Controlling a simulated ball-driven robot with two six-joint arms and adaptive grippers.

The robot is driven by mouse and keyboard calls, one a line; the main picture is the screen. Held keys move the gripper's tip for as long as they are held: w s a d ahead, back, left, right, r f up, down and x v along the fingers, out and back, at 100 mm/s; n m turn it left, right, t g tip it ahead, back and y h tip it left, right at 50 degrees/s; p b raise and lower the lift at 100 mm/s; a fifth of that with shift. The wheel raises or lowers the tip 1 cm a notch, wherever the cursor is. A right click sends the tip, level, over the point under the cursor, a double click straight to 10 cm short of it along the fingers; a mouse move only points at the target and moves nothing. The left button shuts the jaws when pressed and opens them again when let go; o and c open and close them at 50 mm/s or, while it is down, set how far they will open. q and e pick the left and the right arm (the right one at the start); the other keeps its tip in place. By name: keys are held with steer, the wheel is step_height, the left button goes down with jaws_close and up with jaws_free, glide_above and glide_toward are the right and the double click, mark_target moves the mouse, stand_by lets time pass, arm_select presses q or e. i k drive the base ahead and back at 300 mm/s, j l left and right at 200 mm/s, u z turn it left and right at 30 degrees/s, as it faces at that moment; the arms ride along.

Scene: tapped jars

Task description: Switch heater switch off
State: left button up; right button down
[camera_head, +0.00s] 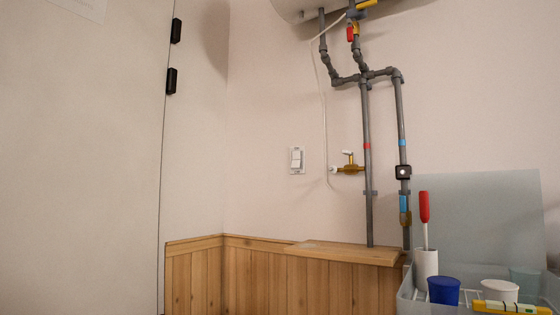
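A white wall switch (297,160) with a rocker sits in a square plate on the pink wall, left of the pipes. Its on or off position is too small to tell. A rounded heater tank (300,8) shows only its lower part at the top edge, with pipes running down from it. Neither of my grippers is in view.
Grey pipes (367,210) with valves run down the wall right of the switch. A brass tap (350,168) sticks out beside them. Wooden panelling (265,280) with a ledge (345,253) lies below. A grey bin (408,300) with items stands lower right. A door (80,160) fills the left.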

mark_target(296, 155)
steer(key=i+j+u, duration=0.2)
steer(key=u, duration=0.15)
steer(key=i+u, duration=0.65)
steer(key=i+j, duration=0.05)
